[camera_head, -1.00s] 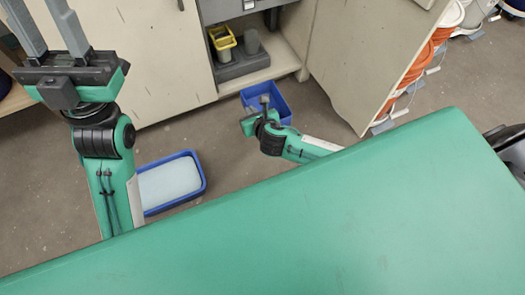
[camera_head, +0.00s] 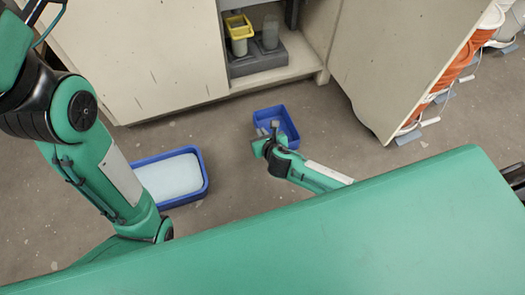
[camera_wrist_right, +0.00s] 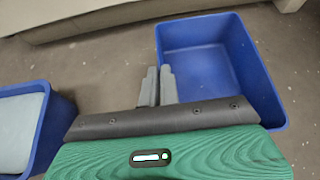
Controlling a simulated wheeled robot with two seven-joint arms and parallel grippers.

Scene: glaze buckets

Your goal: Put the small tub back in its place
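The small blue tub (camera_head: 291,121) stands on the floor in front of the open cabinet. It looks empty in the right wrist view (camera_wrist_right: 207,60), upright and open at the top. My right gripper (camera_head: 274,130) overlaps the tub's near left part in the head view. Contact with the tub cannot be told. My left arm crosses the left side of the head view, its gripper out of the picture.
A larger blue tub (camera_head: 205,184) with a pale filling stands on the floor to the left. A yellow container (camera_head: 238,30) and a grey one (camera_head: 270,32) sit in a grey holder (camera_head: 258,60) inside the cabinet. Orange buckets (camera_head: 450,75) stand at the right. Floor between the tubs is clear.

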